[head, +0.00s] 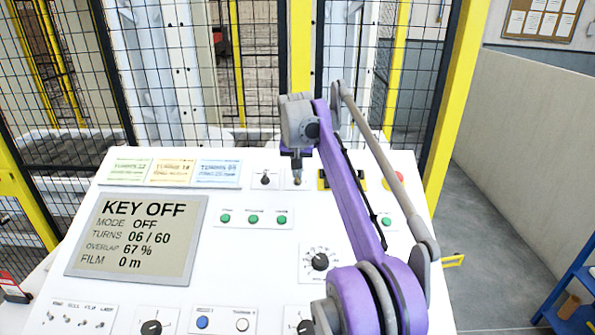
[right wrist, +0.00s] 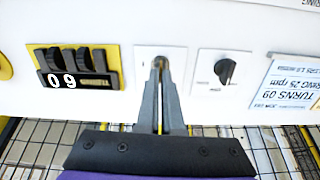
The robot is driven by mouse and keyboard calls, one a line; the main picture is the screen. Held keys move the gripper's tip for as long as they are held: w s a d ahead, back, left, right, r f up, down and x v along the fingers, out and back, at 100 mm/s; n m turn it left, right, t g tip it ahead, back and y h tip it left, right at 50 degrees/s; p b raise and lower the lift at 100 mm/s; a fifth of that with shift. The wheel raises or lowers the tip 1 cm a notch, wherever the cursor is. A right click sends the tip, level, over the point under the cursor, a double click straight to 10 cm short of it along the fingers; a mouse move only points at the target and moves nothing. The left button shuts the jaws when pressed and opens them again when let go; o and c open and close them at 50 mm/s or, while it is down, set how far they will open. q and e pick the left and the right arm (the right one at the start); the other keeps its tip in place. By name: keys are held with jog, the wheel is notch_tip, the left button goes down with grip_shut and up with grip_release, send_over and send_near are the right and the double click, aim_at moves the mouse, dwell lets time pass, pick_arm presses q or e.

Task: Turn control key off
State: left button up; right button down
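The control panel (head: 250,255) is a white sloped desk, and its display (head: 137,238) reads "KEY OFF", "MODE OFF", "TURNS 06 / 60". My right gripper (head: 297,176) reaches over the top row of the panel to the small white key-switch plate (head: 289,184). In the right wrist view its two dark fingers (right wrist: 160,68) come together over the key switch (right wrist: 159,59), around a small metallic key part. The fingers hide most of the key, so its angle is hard to read. My left gripper is not in view.
A black selector knob (right wrist: 226,71) is beside the key plate, and a black counter reading "09" (right wrist: 75,70) is on its other side. A red button (head: 394,178), green buttons (head: 253,219) and a dial (head: 320,261) are nearby. Mesh fencing (head: 150,70) stands behind.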

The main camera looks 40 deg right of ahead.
jog(key=shift+n, duration=0.4)
jog(key=c, duration=1.1)
grip_release()
jog(key=shift+o, duration=0.2)
jog(key=v, duration=1.1)
jog(key=shift+f, duration=0.2)
